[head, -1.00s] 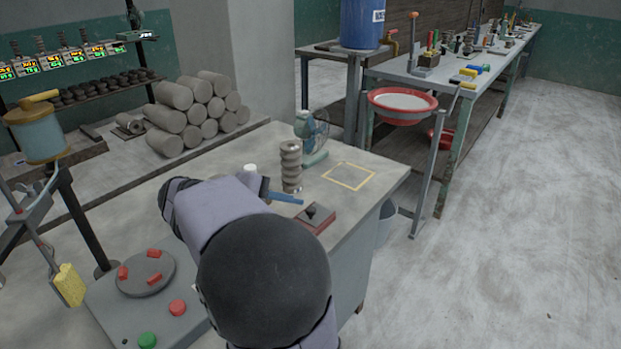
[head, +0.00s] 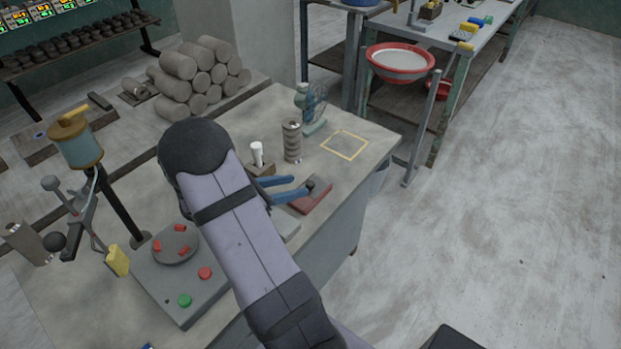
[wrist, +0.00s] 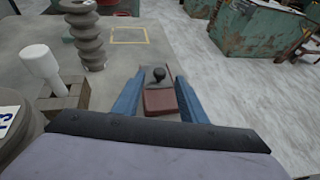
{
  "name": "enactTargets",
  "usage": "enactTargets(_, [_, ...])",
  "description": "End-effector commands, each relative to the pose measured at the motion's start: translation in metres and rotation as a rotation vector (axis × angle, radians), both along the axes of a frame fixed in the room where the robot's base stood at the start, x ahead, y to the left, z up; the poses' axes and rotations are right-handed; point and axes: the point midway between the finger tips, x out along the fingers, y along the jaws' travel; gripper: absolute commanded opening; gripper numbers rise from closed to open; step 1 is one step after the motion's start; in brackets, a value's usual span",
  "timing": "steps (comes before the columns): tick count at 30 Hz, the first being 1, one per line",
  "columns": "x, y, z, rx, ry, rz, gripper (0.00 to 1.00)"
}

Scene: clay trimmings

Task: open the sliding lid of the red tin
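The red tin (head: 318,199) lies near the right edge of the grey table. A dark round knob (head: 310,185) stands on it. In the wrist view the tin (wrist: 161,103) shows a dark red near part and a greyer far part under the knob (wrist: 158,73). I cannot tell how far the lid is open. My gripper (head: 300,187) has two blue fingers, spread apart. In the wrist view my gripper (wrist: 161,75) has its fingertips on either side of the knob, with a visible gap at the left. Nothing is held.
A ribbed grey column (head: 292,142), a white cylinder (head: 257,153) in a block and a small fan (head: 312,105) stand behind the gripper. A yellow outlined square (head: 345,145) on the table is empty. A control box with a turntable (head: 175,244) is at the left.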

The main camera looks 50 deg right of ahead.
Motion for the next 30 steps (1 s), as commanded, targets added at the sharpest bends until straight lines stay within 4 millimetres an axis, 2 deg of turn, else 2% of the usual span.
enactTargets(5, [-0.004,-0.011,-0.004,0.0,0.001,-0.004,0.38])
enactTargets(18, [-0.016,-0.057,-0.024,0.001,-0.002,-0.004,0.38])
enactTargets(30, [-0.018,-0.065,-0.028,0.0,-0.004,-0.003,0.38])
